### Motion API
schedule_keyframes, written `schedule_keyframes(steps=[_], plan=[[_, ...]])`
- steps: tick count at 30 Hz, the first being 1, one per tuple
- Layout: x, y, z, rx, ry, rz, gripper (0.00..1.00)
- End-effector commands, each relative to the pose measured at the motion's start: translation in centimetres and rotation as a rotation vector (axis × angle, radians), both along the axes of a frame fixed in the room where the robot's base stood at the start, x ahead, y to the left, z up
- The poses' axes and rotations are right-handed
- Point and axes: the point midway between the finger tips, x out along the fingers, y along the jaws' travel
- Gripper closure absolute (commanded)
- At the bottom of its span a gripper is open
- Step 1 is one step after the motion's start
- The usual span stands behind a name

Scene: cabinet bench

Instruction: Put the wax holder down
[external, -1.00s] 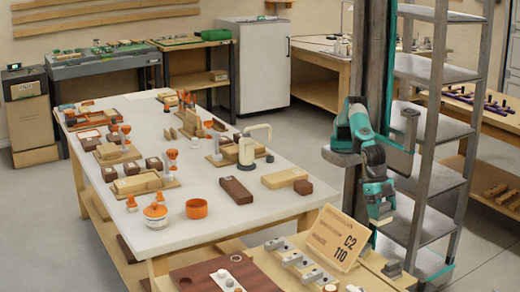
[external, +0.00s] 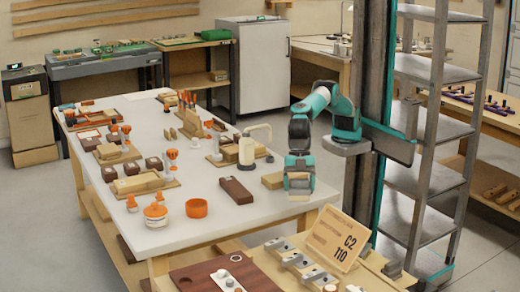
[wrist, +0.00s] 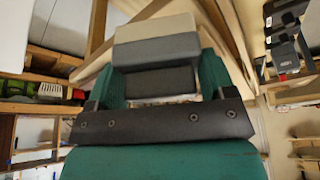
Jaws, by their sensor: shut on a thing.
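My gripper (external: 299,181) is over the right edge of the long white table, in front of a tan block. In the wrist view its two teal fingers (wrist: 159,75) are closed on the sides of a block with grey faces and a beige upper part, which I take to be the wax holder (wrist: 156,48). In the external view the held piece is small and partly hidden by the gripper. I cannot tell from these views whether it touches the table.
The tan block (external: 272,181) and a dark brown block (external: 236,190) lie left of my gripper. A cream press-like stand (external: 247,151) is behind them. An orange ring (external: 196,208) and an orange-lidded pot (external: 156,215) are further left. A C2 110 sign (external: 338,238) stands in front.

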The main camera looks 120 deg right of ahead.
Motion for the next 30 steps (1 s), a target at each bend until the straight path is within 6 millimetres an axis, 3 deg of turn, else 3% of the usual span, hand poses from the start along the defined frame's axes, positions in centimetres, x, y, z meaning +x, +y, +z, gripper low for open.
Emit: schedule_keyframes(steps=[1,6,15,24,27,30], plan=[[2.0,-2.6,1.2,0.0,-0.002,-0.06,0.52],[6.9,-10.9,3.0,0.0,-0.002,-0.244,0.52],[12.6,-26.9,6.4,0.001,-0.002,-0.565,0.52],[14.1,-42.9,9.5,0.004,-0.003,-0.871,0.52],[13.8,-46.9,10.1,0.005,-0.003,-0.946,0.52],[13.5,-49.6,10.6,0.006,-0.003,-0.997,0.52]])
